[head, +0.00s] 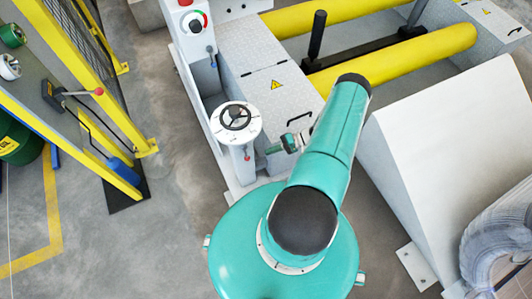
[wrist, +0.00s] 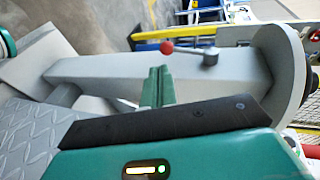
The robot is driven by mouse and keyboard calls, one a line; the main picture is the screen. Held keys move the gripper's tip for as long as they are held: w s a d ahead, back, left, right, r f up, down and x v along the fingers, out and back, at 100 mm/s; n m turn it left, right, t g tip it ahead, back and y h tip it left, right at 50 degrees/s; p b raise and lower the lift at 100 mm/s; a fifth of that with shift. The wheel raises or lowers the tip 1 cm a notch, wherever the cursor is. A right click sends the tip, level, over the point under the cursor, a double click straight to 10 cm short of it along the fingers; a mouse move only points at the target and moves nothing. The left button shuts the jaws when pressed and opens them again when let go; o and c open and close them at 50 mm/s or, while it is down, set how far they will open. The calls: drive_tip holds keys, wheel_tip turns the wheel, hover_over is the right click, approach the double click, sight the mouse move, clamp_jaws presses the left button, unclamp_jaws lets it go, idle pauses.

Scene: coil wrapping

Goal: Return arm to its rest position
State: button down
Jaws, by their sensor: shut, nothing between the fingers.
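My teal arm reaches up and forward from my body in the head view and bends back at its far end. My gripper (head: 273,149) is small there, just right of a grey pedestal with a round white top and handwheel (head: 236,118). In the wrist view, my gripper's (wrist: 157,86) two teal fingers are together with nothing between them. They point towards the side of the grey pedestal (wrist: 200,68), which lies across the picture. A lever with a red knob (wrist: 167,47) shows just beyond the fingertips. Whether the fingers touch the pedestal I cannot tell.
A white control post with a red button (head: 185,3) stands behind the pedestal. Yellow rollers (head: 400,55) cross the back right. A large white block (head: 440,150) stands to the right. A yellow-framed fence (head: 95,65) stands at left. Bare floor (head: 165,215) lies between fence and pedestal.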

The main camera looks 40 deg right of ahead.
drive_tip(key=v, duration=0.7)
drive_tip(key=shift+d+f, duration=0.3)
drive_tip(key=shift+s, duration=0.1)
drive_tip(key=w+r+n+g+h, duration=0.1)
drive_tip(key=w+r+g, duration=0.3)
drive_tip(key=r, duration=0.5)
drive_tip(key=w+r+n+g+h, duration=0.15)
drive_tip(key=w+r, duration=0.35)
drive_tip(key=r, duration=0.5)
drive_tip(key=w+a+r+n+g+h, duration=0.15)
drive_tip(key=a+r, duration=0.25)
drive_tip(key=r, duration=0.5)
drive_tip(key=w+a+r+h, duration=0.3)
drive_tip(key=a+r, duration=0.2)
drive_tip(key=r, duration=0.4)
drive_tip(key=s+a+r+t+h, duration=0.1)
drive_tip(key=s+a+r+h, duration=0.1)
drive_tip(key=a+r, duration=0.5)
drive_tip(key=s+a+r+t+h, duration=0.1)
drive_tip(key=s+a+r+h, duration=0.15)
drive_tip(key=a+r, duration=0.45)
drive_tip(key=s+a+r+t, duration=0.2)
drive_tip(key=s+a+r, duration=0.1)
drive_tip(key=s+r, duration=0.1)
drive_tip(key=s+a+r+t+h, duration=0.1)
drive_tip(key=s+a+r+t, duration=0.1)
drive_tip(key=s+a+r, duration=0.2)
drive_tip(key=s, duration=0.3)
drive_tip(key=shift+s+n, duration=0.3)
drive_tip(key=shift+n, duration=0.1)
